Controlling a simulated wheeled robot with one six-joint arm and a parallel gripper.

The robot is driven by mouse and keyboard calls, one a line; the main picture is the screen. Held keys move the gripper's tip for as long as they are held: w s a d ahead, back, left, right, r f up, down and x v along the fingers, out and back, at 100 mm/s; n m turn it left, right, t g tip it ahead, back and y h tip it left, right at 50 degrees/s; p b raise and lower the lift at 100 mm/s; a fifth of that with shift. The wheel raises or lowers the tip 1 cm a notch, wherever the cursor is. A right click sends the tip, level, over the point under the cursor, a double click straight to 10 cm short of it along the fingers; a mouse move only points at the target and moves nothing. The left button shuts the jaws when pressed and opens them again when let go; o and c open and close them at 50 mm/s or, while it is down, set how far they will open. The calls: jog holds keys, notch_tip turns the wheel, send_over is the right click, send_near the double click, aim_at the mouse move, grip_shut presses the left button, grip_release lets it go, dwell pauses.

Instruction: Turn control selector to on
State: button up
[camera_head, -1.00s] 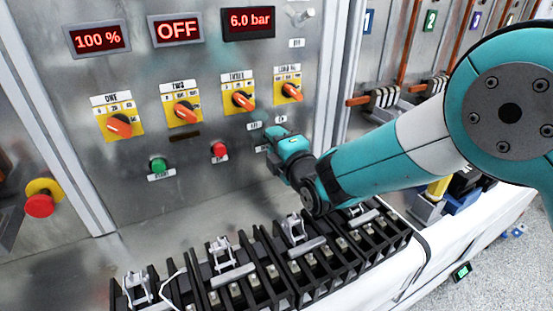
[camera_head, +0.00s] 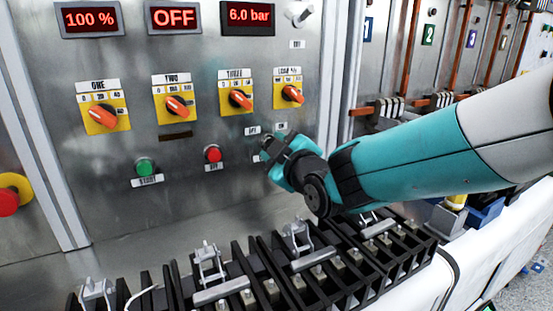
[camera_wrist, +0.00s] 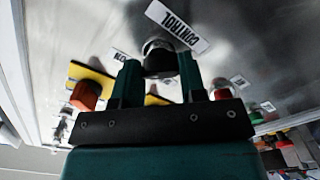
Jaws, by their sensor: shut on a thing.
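The control selector (camera_wrist: 160,58) is a dark round knob under a white CONTROL label in the wrist view. My gripper (camera_wrist: 160,72) has one finger on each side of the knob and is shut on it. An upside-down ON label (camera_wrist: 119,54) is left of the knob in that view; another small label (camera_wrist: 240,82) at right is hard to read. In the head view my gripper (camera_head: 273,152) is against the panel, below the orange selectors, and hides the knob. The knob's exact pointing angle cannot be made out.
The displays read 100 %, OFF (camera_head: 174,18) and 6.0 bar. Orange selectors on yellow plates (camera_head: 178,107) stand above my gripper. A green button (camera_head: 145,167) and a red button (camera_head: 212,154) are to its left. A black breaker row (camera_head: 290,275) lies below.

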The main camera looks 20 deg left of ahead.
jog(key=shift+m, duration=0.4)
jog(key=o, duration=0.9)
jog(key=shift+r+n, duration=0.1)
jog(key=shift+n, duration=0.2)
